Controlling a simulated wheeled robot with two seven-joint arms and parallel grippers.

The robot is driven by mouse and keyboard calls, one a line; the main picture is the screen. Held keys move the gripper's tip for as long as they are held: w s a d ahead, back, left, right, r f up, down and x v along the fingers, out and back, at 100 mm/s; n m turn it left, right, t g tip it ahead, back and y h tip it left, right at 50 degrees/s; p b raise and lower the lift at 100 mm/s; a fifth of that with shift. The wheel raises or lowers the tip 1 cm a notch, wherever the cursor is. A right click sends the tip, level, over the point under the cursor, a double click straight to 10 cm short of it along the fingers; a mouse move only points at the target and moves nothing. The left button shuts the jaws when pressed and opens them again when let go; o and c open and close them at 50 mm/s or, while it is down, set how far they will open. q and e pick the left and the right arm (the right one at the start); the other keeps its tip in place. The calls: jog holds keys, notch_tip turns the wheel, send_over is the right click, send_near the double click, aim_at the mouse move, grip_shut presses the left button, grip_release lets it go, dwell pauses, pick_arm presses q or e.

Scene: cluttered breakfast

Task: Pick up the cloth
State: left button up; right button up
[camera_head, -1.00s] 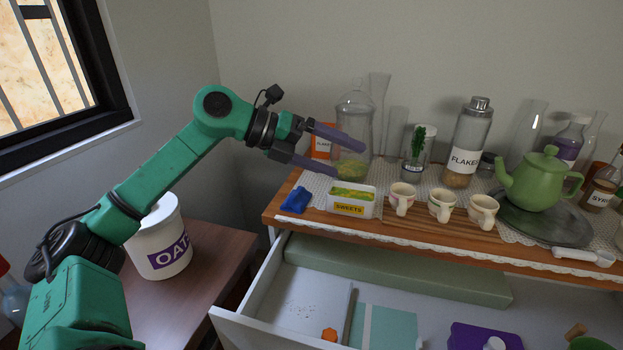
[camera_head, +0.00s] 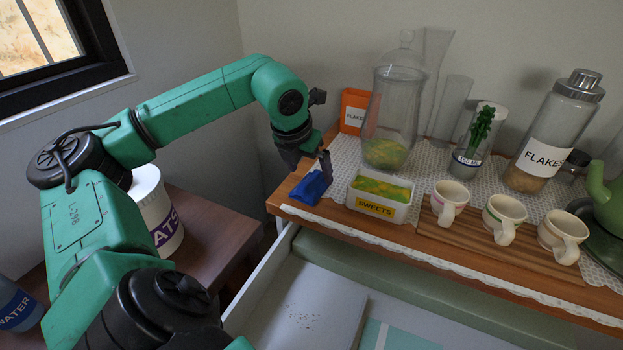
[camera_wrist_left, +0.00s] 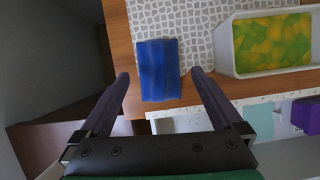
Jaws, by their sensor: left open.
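The cloth is a small folded blue piece (camera_head: 311,187) at the left end of the sideboard top, beside the sweets tub. In the left wrist view the cloth (camera_wrist_left: 158,70) lies between and just beyond my left gripper's fingertips, partly on the lace runner and partly on bare wood at the edge. My left gripper (camera_wrist_left: 161,80) is open and empty, with one finger on each side of the cloth. In the head view the left gripper (camera_head: 324,160) points down right at the cloth and partly hides it. My right gripper is not in view.
The white sweets tub (camera_head: 379,196) stands close to the right of the cloth, near one finger in the wrist view. Several cups, including one with a pink rim (camera_head: 449,200), stand further right. A glass jar (camera_head: 391,115) stands behind. An open drawer (camera_head: 310,307) lies below.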

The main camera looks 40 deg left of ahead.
aim_at(310, 176)
pick_arm(q)
jog(key=x, duration=0.4)
jog(key=shift+a+f, duration=0.1)
jog(key=shift+a, duration=0.05)
jog(key=shift+s, duration=0.1)
jog(key=c, duration=1.2)
notch_tip(310, 176, up, 20)
jog(key=p, duration=0.9)
